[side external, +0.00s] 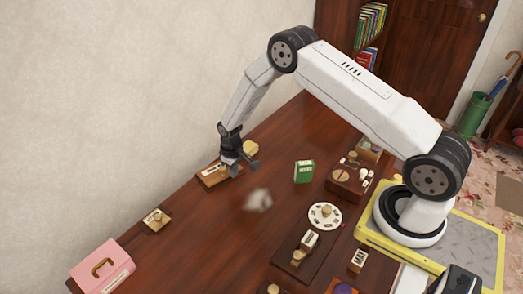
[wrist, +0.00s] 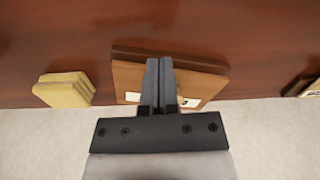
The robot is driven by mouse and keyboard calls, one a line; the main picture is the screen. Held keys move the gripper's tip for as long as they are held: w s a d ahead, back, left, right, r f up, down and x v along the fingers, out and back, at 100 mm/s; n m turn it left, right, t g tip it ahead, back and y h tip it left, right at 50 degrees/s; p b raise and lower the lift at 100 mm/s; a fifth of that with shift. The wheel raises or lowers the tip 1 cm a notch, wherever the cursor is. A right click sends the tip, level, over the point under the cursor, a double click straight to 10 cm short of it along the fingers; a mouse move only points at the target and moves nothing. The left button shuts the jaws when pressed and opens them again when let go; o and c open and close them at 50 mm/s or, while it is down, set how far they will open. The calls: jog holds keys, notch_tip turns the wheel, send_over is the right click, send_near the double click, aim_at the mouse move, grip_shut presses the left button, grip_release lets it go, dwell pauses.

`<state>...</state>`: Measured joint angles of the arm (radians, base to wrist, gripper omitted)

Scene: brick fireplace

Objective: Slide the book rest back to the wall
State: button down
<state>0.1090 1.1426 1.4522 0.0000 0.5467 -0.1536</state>
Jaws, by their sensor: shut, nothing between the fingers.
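The book rest appears to be the brown wooden piece with white labels (side external: 213,175) beside the wall in the side external view. In the wrist view, its sloping board (wrist: 205,82) lies under and around my fingers, with a darker strip along its far edge. Its wall-side edge comes close to the wall (wrist: 260,140), but my gripper hides part of it and I cannot tell whether they touch. My gripper (side external: 240,168) is low at the rest. In the wrist view, its fingers (wrist: 159,62) are together and empty, over the board. I cannot tell whether they touch it.
A yellow block (side external: 250,147) stands beside the rest; it also shows in the wrist view (wrist: 64,90). A small wooden piece (side external: 155,219) and a pink box (side external: 101,268) lie along the wall. A green box (side external: 304,171) stands mid-table. A whitish blur (side external: 258,200) is unclear.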

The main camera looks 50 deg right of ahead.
jog(key=shift+s, duration=0.5)
notch_tip(320, 180, up, 10)
jog(key=s, duration=0.1)
jog(key=shift+r, duration=0.15)
jog(key=s+a+r+t, duration=0.1)
jog(key=s+a+r, duration=0.1)
jog(key=s+r, duration=0.4)
jog(key=s+a+r+t, duration=0.1)
jog(key=s+a+r, duration=0.2)
jog(key=s, duration=1.1)
notch_tip(320, 180, up, 3)
jog(key=shift+a+m+t, duration=0.25)
jog(key=shift+m+t, duration=0.05)
